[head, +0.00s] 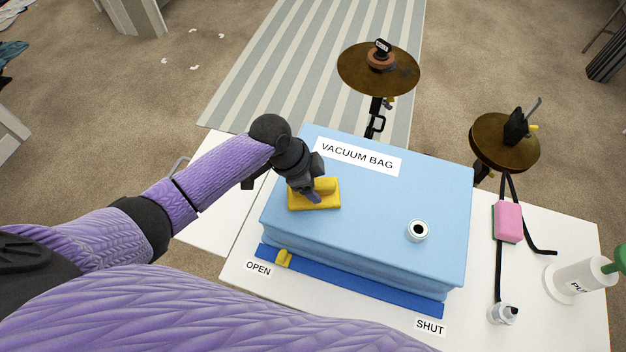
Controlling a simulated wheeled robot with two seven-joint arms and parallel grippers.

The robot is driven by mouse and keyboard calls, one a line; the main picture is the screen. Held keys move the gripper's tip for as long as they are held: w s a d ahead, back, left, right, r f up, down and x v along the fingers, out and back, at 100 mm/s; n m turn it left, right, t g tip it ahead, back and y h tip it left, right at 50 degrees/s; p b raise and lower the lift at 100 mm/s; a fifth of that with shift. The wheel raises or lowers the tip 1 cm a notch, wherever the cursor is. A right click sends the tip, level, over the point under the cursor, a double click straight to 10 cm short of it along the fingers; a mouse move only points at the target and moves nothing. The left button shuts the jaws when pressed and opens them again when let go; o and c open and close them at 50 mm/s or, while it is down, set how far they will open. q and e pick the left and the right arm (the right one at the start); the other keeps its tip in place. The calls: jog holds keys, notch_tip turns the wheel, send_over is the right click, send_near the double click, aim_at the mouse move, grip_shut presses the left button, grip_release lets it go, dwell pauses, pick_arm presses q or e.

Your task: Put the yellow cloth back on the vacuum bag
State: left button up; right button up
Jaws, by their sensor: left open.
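The vacuum bag (375,200) is a large light-blue block with a white label, lying on a white table. The yellow cloth (330,203) lies on top of the bag near its left edge, with a raised fold in its middle. My left gripper (313,194) is open and reaches down to the cloth from above left, with its fingers at the raised fold. The gripper hides part of the cloth, and I cannot tell if the fingers touch it. My right gripper is not in view.
A round white valve (417,231) sits on the bag's right part. A blue strip with a yellow slider (284,259) near OPEN runs along the bag's front. A pink sponge (508,221), a small bottle (503,314) and a white pump (578,280) stand right. Cymbals (350,80) rise behind.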

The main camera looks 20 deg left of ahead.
pick_arm(q)
jog(key=p+v, duration=0.3)
jog(key=v, duration=0.8)
jog(key=shift+a+r, duration=0.2)
jog(key=shift+r, duration=0.15)
